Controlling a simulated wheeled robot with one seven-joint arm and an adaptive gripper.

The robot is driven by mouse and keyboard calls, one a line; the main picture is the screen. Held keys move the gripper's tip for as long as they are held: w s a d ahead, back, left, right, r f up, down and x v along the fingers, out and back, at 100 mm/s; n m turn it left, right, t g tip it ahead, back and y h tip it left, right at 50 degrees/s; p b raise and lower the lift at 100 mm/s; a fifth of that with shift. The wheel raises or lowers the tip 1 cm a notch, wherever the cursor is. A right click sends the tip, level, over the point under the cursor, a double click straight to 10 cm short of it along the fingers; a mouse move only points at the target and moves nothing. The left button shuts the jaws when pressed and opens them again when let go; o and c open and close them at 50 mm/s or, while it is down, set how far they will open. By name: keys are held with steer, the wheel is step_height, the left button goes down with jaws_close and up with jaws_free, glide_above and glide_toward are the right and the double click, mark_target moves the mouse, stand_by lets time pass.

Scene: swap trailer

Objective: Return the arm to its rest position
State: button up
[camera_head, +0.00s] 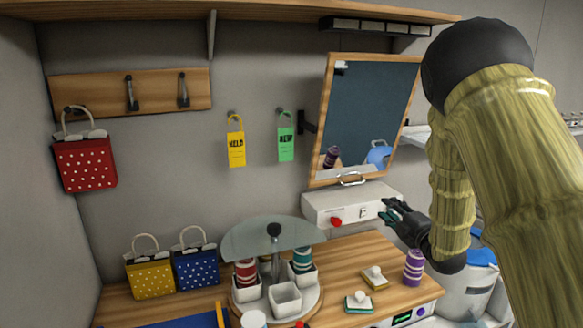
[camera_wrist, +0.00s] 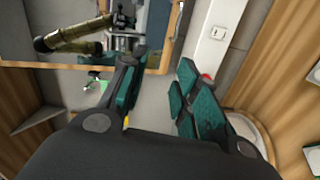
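My gripper (camera_head: 391,212) is at the right of the head view, in the air in front of the white box (camera_head: 350,205) below the mirror. In the wrist view my gripper (camera_wrist: 150,95) has its two teal-padded fingers apart, with nothing between them. My arm comes down from the upper right of the head view and bends at the elbow toward the counter. The mirror (camera_wrist: 155,40) shows a reflection of my arm in the wrist view.
The wooden counter (camera_head: 350,258) holds a purple striped cup (camera_head: 413,267), a round carousel with several compartments, and yellow (camera_head: 150,275) and blue (camera_head: 196,268) bags. A red bag (camera_head: 85,163) hangs at left. Yellow (camera_head: 236,148) and green (camera_head: 286,146) tags hang on the wall.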

steer(key=s+a+f+m+g+h+b, duration=0.1)
steer(key=s+f+m+g+h+b, duration=0.2)
steer(key=s+f, duration=0.8)
steer(key=s+f+m+g, duration=0.2)
steer(key=s+f+m, duration=0.25)
steer(key=f, duration=1.25)
steer(key=s+a+f+m+g+h+b, duration=0.1)
steer(key=s+f+m+g+h+b, duration=0.15)
steer(key=s+f+m, duration=0.7)
steer(key=s+a+f+m+g+b, duration=0.1)
steer(key=s+f+g, duration=0.2)
steer(key=s+f, duration=0.3)
steer(key=s+a+f+m+g+b, duration=0.1)
steer(key=s+f, duration=0.6)
steer(key=s, duration=0.8)
steer(key=s+a+f+m+g+b, duration=0.1)
steer(key=s+a+f+m+g, duration=0.1)
steer(key=s+f+g, duration=0.4)
steer(key=s+f, duration=0.1)
steer(key=s, duration=0.4)
steer(key=shift+s+a+f+b, duration=0.2)
steer(key=shift+a+b, duration=0.1)
steer(key=shift+b, duration=0.1)
steer(key=shift+o, duration=0.5)
steer(key=shift+s, duration=0.1)
